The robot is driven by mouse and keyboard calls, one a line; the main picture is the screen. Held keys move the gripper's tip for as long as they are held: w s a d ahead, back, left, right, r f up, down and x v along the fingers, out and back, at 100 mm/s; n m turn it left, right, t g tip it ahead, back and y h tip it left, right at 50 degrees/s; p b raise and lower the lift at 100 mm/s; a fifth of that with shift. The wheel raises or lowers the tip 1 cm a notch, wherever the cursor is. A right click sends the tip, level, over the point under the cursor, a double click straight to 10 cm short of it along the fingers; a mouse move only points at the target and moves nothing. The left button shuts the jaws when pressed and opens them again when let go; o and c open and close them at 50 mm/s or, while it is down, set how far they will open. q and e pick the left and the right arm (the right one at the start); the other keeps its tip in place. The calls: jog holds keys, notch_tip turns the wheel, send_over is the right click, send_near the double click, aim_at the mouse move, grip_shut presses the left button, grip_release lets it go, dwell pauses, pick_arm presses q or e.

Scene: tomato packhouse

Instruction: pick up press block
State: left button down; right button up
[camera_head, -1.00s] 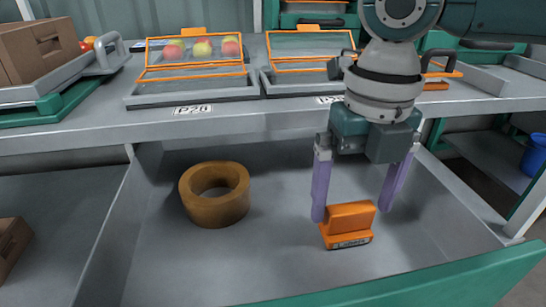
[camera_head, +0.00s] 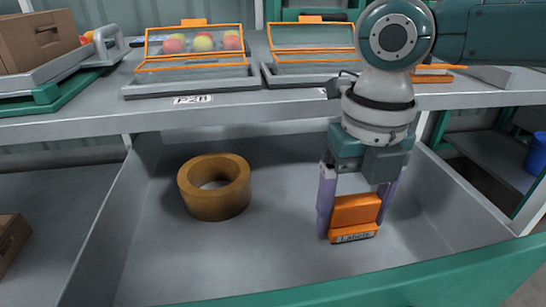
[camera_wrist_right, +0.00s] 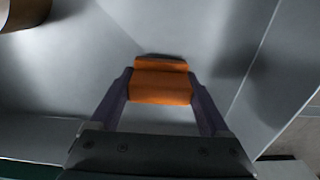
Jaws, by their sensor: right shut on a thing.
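The orange press block (camera_head: 356,211) is in the grey drawer, right of its middle, with a dark-lettered label on its lower front edge. My right gripper (camera_head: 353,222) points down with its purple fingers on either side of the block, shut on it. In the right wrist view the block (camera_wrist_right: 160,84) sits between the two fingers of the gripper (camera_wrist_right: 162,90). The block appears at or close to the drawer floor; I cannot tell whether it touches. My left gripper is not in view.
A brown tape roll (camera_head: 214,187) lies left of the block in the drawer (camera_head: 270,262). The drawer's green front edge (camera_head: 400,282) is near. Behind stands a counter with orange-framed trays (camera_head: 190,86). A cardboard box (camera_head: 38,48) is at upper left.

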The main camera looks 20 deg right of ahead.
aim_at(356, 199)
jog(key=shift+c, duration=1.3)
jog(key=shift+r, duration=0.1)
notch_tip(356, 199, up, 20)
jog(key=p, duration=0.7)
